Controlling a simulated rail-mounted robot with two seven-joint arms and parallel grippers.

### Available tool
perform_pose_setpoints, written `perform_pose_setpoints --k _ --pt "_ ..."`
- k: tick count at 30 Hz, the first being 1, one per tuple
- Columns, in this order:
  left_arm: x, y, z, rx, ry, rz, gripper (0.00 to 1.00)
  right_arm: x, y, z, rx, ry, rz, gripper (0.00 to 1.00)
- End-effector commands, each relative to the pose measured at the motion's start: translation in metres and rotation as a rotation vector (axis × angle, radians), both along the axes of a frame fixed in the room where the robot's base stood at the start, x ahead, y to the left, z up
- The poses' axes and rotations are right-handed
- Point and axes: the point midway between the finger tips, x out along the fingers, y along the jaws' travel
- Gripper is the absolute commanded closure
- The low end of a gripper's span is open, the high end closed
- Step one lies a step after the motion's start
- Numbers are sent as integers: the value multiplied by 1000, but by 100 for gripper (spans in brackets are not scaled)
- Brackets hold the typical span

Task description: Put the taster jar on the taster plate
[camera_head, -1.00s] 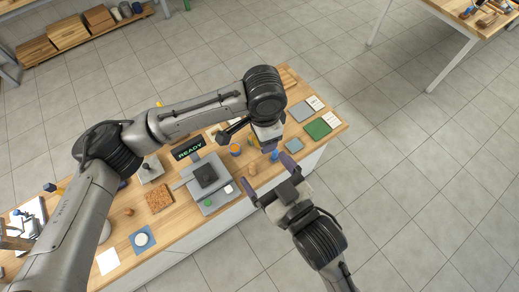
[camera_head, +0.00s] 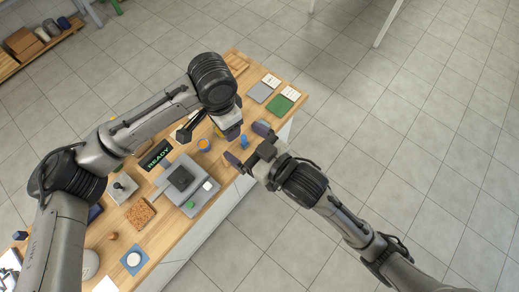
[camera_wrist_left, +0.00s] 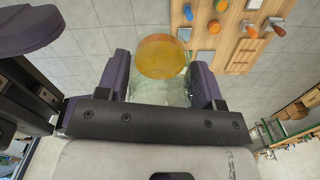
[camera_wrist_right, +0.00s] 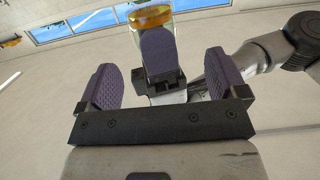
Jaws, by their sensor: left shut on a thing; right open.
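A clear glass jar with amber honey (camera_wrist_left: 160,56) sits between the purple fingers of my left gripper (camera_wrist_left: 162,84), which is shut on it. In the right wrist view the jar (camera_wrist_right: 150,14) shows above, partly behind a left finger. In the head view my left gripper (camera_head: 231,131) hangs over the table's right part and the jar is hidden. My right gripper (camera_head: 247,145) is open and empty, close beside the left one at the table's front edge. I cannot tell which of the flat plates or mats is the taster plate.
The wooden table (camera_head: 178,228) holds a grey scale-like device (camera_head: 190,186), a READY display (camera_head: 155,155), a cork-coloured square (camera_head: 139,214), a blue square with a white disc (camera_head: 133,259), a green mat (camera_head: 280,104) and a grey mat (camera_head: 260,92). A blue item (camera_head: 243,142) shows between my right fingers.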

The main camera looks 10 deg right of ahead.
Motion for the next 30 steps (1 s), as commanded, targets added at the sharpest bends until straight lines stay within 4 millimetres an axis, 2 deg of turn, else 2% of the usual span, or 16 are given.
perform_pose_setpoints --k 6,12,27,30 --pt "0 0 0 0 0 0 70 26 21 -4 1 -1 1 9" --pt "0 0 0 0 0 0 70 40 33 -8 -1 -1 0 9" --pt "0 0 0 0 0 0 70 47 39 -9 -1 -1 1 9" --pt "0 0 0 0 0 0 70 47 39 -9 -1 -1 1 18"
